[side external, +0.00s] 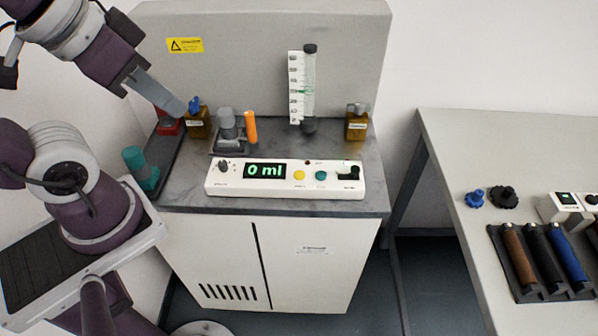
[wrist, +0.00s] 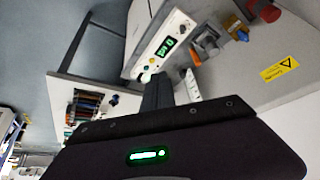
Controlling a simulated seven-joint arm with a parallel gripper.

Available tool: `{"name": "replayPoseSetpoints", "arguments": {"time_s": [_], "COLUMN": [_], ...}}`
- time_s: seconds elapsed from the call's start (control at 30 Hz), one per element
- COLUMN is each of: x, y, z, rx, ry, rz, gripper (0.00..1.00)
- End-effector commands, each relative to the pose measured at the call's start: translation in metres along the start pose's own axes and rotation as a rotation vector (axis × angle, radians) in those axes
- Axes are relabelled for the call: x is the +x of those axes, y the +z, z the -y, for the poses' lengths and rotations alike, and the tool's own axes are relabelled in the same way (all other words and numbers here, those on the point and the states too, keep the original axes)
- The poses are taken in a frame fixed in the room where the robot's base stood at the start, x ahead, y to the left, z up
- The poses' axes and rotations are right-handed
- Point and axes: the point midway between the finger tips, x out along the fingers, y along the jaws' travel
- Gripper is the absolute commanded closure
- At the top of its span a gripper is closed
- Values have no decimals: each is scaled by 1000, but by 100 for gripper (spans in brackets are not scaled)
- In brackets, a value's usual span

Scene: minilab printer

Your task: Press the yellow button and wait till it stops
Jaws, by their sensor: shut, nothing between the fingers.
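The yellow button (side external: 299,175) sits on the white control panel (side external: 232,187), right of its display (side external: 265,171), which reads "0 ml" in green. A teal button (side external: 321,176) is just right of the yellow one. My gripper (side external: 180,108) is shut and empty, up and to the left of the panel, well apart from the yellow button. In the wrist view my gripper's dark fingers (wrist: 157,92) point toward the panel (wrist: 160,46).
Another table (side external: 450,150) with colored cylinders (side external: 570,254) is at right.

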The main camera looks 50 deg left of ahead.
Motion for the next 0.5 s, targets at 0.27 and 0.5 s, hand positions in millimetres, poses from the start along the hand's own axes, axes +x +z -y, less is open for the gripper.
{"name": "replayPoseSetpoints", "arguments": {"time_s": [0.27, 0.5], "x": [37, 103], "y": [-91, -186], "z": [58, 65], "rx": [-26, 85], "ry": [-221, -146], "rz": [-182, -384], "gripper": [100, 100]}}
